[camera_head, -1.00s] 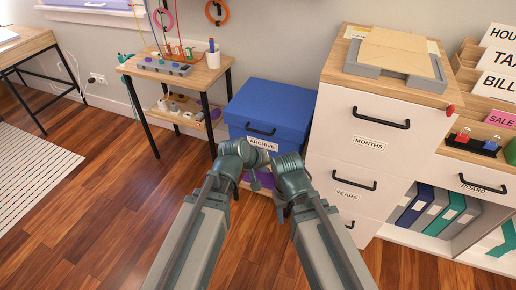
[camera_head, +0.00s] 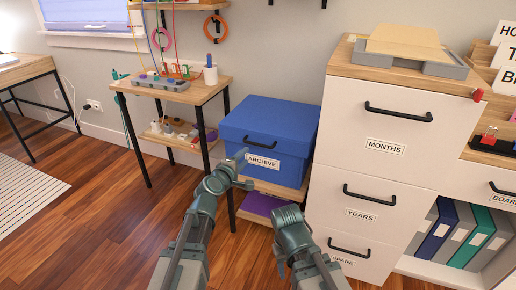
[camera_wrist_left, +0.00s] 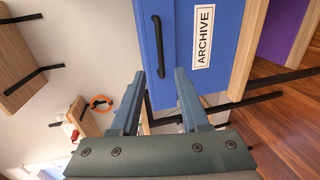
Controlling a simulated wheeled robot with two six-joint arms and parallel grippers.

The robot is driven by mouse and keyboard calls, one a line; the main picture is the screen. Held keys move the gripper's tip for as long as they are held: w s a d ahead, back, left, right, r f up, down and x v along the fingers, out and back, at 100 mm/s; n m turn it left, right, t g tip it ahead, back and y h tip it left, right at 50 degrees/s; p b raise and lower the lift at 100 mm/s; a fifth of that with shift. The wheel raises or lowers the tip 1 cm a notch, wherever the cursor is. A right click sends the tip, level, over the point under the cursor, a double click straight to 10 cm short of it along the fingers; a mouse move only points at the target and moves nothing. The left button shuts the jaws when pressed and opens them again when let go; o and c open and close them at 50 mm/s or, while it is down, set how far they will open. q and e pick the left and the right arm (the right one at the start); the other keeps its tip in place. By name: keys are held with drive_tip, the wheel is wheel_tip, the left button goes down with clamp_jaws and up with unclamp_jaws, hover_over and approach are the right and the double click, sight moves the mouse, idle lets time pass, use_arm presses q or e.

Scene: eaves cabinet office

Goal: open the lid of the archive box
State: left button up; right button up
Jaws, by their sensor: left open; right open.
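The blue archive box (camera_head: 268,138) stands on a small wooden shelf in the head view, with its lid down. Its front carries a white ARCHIVE label (camera_head: 263,161) and a black handle (camera_head: 260,142). My left gripper (camera_head: 240,170) is in front of the box's left side, below the handle. In the left wrist view my left gripper (camera_wrist_left: 158,78) is open and empty, with the black handle (camera_wrist_left: 158,45) beyond its fingertips, apart from them. The box front (camera_wrist_left: 225,50) fills the upper right there. My right gripper (camera_head: 285,260) is lower, in front of the shelf, and its fingers are mostly hidden.
A white drawer cabinet (camera_head: 384,109) stands close on the box's right. A wooden stand (camera_head: 212,89) with black legs is close on the left. A purple item (camera_head: 262,204) lies on the shelf below the box. Open floor lies at the front left.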

sight(257, 145)
use_arm(q)
drive_tip(key=b+x, duration=0.2)
drive_tip(key=x, duration=1.1)
drive_tip(key=shift+w+d+f+b, duration=0.1)
drive_tip(key=shift+w+d+b, duration=0.1)
drive_tip(key=shift+b, duration=0.15)
drive_tip(key=shift+a, duration=0.1)
clamp_jaws()
idle(0.7)
